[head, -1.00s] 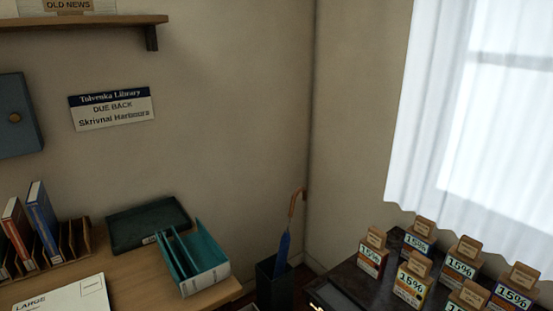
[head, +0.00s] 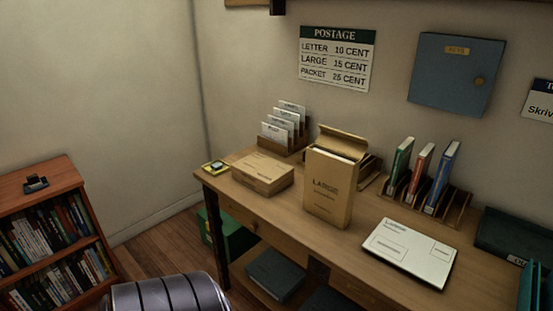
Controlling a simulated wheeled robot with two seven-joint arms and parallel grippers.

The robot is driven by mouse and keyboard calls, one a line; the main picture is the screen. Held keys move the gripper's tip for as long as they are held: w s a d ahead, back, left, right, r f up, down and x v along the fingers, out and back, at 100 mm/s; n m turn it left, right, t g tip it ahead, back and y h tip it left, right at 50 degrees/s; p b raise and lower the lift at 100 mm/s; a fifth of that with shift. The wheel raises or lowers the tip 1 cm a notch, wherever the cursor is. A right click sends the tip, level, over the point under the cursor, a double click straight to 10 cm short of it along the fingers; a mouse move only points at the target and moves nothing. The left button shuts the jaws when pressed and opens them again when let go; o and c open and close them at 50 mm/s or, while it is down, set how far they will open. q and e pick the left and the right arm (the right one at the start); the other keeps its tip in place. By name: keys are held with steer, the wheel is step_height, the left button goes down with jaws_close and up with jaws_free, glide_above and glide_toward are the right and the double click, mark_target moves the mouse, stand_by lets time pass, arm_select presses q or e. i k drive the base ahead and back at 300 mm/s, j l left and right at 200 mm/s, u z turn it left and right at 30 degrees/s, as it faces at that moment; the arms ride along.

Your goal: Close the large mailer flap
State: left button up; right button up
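The large mailer (head: 330,190) is a brown upright packet marked LARGE, standing on the wooden desk in the head view. Its flap (head: 342,141) is up and open at the top, tilted back, and a pale edge of something inside shows below it. Neither of my grippers is in view.
A flat brown box (head: 262,174) lies left of the mailer on the desk (head: 365,260), with a rack of white envelopes (head: 283,127) behind. A bookcase (head: 52,240) stands left.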

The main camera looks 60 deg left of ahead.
mark_target(356, 147)
steer(key=u, duration=1.5)
steer(key=i+l+u, duration=0.15)
steer(key=l+u, duration=0.15)
steer(key=l, duration=0.15)
steer(key=i+l+u, duration=0.1)
steer(key=l+u, duration=0.25)
steer(key=l, duration=0.15)
steer(key=l+u, duration=0.3)
steer(key=l, duration=0.2)
